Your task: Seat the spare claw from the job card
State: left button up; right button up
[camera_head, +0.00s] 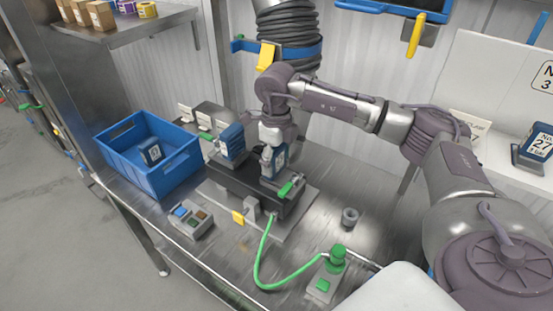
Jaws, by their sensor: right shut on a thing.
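My right gripper (271,147) points down over the dark fixture (240,186) at the middle of the bench. It is shut on a blue claw block (277,160) with a white label, at the fixture's right part. I cannot tell whether the block is fully down. A second blue block (232,141) stands at the fixture's left part. Another labelled blue block (151,152) lies in the blue crate (168,184). A blue block marked 27 (538,143) sits at the right edge, below a partly cut-off white card (543,77). My left gripper is not in view.
A green hose (263,265) runs from the fixture to a green-knobbed device (328,274) at the front. A small grey cup (349,218) stands right of the fixture. Bare bench lies around the cup.

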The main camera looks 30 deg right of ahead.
jog(key=o, duration=1.8)
jog(key=shift+r+p, duration=2.8)
jog(key=shift+r, duration=1.8)
jog(key=shift+a+f, duration=0.1)
jog(key=shift+f, duration=0.05)
